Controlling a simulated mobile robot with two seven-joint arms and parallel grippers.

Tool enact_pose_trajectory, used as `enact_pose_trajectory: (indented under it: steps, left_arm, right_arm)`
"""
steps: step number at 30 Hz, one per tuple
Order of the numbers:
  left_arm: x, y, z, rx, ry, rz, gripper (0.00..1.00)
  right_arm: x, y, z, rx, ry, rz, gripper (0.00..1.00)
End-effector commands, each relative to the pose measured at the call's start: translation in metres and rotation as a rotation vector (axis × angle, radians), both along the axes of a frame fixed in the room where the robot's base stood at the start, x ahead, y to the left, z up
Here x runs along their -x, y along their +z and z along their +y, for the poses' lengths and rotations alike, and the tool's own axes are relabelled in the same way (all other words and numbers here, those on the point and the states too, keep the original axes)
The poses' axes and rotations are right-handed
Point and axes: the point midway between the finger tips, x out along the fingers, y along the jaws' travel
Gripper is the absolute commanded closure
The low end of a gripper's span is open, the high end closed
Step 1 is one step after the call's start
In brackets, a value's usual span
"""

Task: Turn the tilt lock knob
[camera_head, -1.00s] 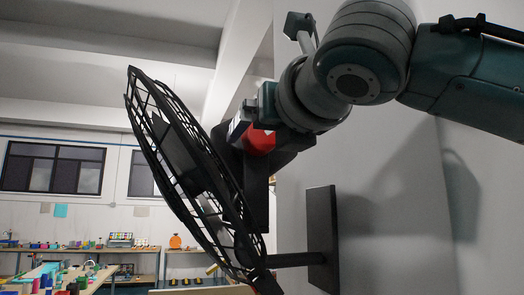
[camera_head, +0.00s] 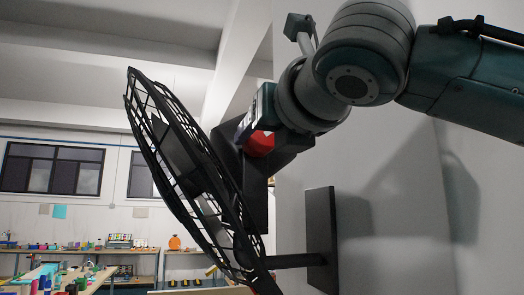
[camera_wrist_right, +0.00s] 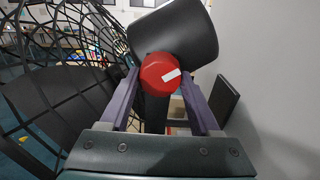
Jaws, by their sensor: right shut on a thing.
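The tilt lock knob (camera_head: 259,143) is red and sits on the dark mount behind a black wall fan (camera_head: 190,165). In the right wrist view the knob (camera_wrist_right: 158,76) shows its face with a white mark pointing to the right and slightly up. My right gripper (camera_head: 250,131) comes in from the upper right and is shut on the knob. In the wrist view its two purple-grey fingers (camera_wrist_right: 161,84) stand on either side of the knob. The fingers partly hide the knob in the head view. My left gripper is in neither view.
The fan's wire cage lies close to the left of my right gripper. A black wall plate (camera_head: 321,240) with a short arm carries the fan on the grey wall (camera_head: 400,230). Workbenches (camera_head: 95,282) with small coloured items stand far off at the lower left.

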Motion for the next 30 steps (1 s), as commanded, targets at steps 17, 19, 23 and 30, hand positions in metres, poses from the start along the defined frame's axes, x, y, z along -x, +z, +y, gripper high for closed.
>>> enact_pose_trajectory:
  steps: [17, 19, 23, 30]
  left_arm:
    - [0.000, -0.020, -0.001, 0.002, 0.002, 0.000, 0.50]
    - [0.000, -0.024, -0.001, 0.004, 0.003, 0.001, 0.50]
    - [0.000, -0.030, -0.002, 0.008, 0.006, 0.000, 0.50]
    - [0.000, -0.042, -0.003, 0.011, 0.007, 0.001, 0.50]
  right_arm:
    - [-0.001, -0.003, 0.001, -0.340, -0.002, 0.113, 0.92]
    - [-0.001, -0.003, 0.001, -0.404, -0.002, 0.132, 0.92]
    - [0.000, -0.003, 0.002, -0.522, 0.000, 0.172, 0.92]
    - [-0.001, -0.003, 0.001, -0.739, -0.003, 0.242, 0.92]
